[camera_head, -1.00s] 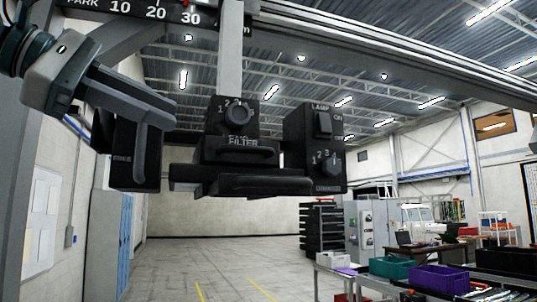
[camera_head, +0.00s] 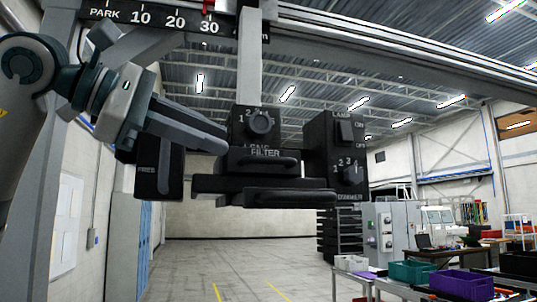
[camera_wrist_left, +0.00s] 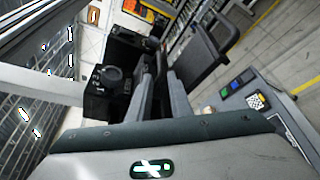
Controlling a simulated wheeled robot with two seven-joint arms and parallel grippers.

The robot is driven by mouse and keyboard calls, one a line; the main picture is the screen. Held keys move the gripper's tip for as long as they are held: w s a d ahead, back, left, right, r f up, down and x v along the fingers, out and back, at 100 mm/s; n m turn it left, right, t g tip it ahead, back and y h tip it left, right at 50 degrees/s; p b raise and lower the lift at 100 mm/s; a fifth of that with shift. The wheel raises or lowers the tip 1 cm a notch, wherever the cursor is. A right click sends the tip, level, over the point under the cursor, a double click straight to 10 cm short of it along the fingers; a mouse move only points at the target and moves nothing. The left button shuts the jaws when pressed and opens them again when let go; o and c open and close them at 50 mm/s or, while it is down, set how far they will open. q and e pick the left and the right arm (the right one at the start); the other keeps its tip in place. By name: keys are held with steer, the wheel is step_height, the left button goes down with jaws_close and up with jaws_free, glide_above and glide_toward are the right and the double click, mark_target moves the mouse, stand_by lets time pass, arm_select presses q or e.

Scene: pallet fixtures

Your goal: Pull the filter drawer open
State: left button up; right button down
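The black filter drawer (camera_head: 265,154), labelled FILTER, sits under the numbered lens knob (camera_head: 261,122) on the hanging fixture. Its dark bar handle (camera_head: 272,163) runs along its front, and the drawer looks closed. My left gripper (camera_head: 220,142) reaches in from the left, its fingers just left of the drawer in the head view. In the left wrist view, its two grey fingers (camera_wrist_left: 161,78) stand apart with a dark gap between them. The knobbed block (camera_wrist_left: 105,82) lies left of them. I cannot tell whether the fingers touch the handle. My right gripper is not in view.
A second barred tray (camera_head: 290,197) lies just below the drawer. A lamp box (camera_head: 334,150) with switch and knob hangs to the right, and a black box (camera_head: 160,172) to the left. A purple bin (camera_head: 461,284) stands on a table lower right. The floor below is clear.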

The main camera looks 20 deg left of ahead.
mark_target(261, 157)
arm_select(q)
steer(key=p+x, duration=0.3)
steer(key=x, duration=0.7)
steer(key=shift+d+r, duration=0.1)
steer(key=shift+r, duration=0.05)
steer(key=shift+p+x, duration=0.4)
steer(key=shift+x, duration=0.5)
jaws_close()
